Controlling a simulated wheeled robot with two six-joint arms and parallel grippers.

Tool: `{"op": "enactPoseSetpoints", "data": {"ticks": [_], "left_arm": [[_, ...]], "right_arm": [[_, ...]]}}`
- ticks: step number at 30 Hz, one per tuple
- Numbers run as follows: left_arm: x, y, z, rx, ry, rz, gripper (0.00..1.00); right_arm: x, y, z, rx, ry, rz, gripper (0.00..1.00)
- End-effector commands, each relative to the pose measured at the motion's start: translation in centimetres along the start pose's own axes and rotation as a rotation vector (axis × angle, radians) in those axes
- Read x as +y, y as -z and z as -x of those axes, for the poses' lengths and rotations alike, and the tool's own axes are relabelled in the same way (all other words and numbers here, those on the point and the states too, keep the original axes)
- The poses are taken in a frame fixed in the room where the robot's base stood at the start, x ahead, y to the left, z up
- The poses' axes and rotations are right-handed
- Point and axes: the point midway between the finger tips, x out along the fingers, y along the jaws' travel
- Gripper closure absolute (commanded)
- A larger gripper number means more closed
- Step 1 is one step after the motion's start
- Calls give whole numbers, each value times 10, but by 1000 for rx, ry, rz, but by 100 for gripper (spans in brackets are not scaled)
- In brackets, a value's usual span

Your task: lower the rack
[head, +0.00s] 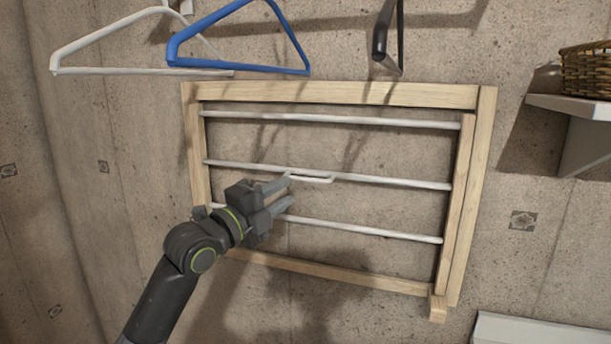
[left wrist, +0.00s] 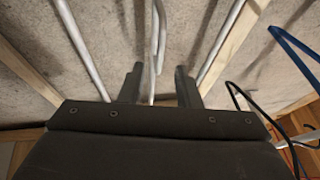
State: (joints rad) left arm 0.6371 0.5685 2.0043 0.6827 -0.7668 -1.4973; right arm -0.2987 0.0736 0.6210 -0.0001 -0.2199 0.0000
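The rack (head: 460,205) is a light wooden frame with white rods, folded up close to the concrete wall in the head view. A small white wire handle (head: 312,180) sits at its middle rod. My left gripper (head: 289,193) is just left of and slightly below the handle, in front of the rods. In the left wrist view its two dark fingers (left wrist: 158,86) stand apart. The white handle (left wrist: 161,40) shows between and beyond them there. I cannot tell whether either finger touches it. My right gripper is in neither view.
A white hanger (head: 100,71) and a blue hanger (head: 240,68) hang above the rack's upper left. A black hook-like bar (head: 381,40) hangs above its middle. A white shelf (head: 580,105) with a wicker basket (head: 587,72) is at upper right. A white ledge (head: 540,330) is at lower right.

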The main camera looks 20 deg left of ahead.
Motion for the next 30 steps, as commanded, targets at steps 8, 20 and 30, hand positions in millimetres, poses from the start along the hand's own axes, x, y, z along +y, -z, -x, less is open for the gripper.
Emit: {"op": "enactPoseSetpoints", "data": {"ticks": [8, 20, 30], "left_arm": [[-2, 1, -51, 2, -1, 4, 70], [0, 1, -75, 1, 0, -1, 70], [0, 0, -75, 0, 0, -1, 90]], "right_arm": [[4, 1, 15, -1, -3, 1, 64], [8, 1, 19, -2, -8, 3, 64], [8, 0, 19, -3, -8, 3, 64]]}}
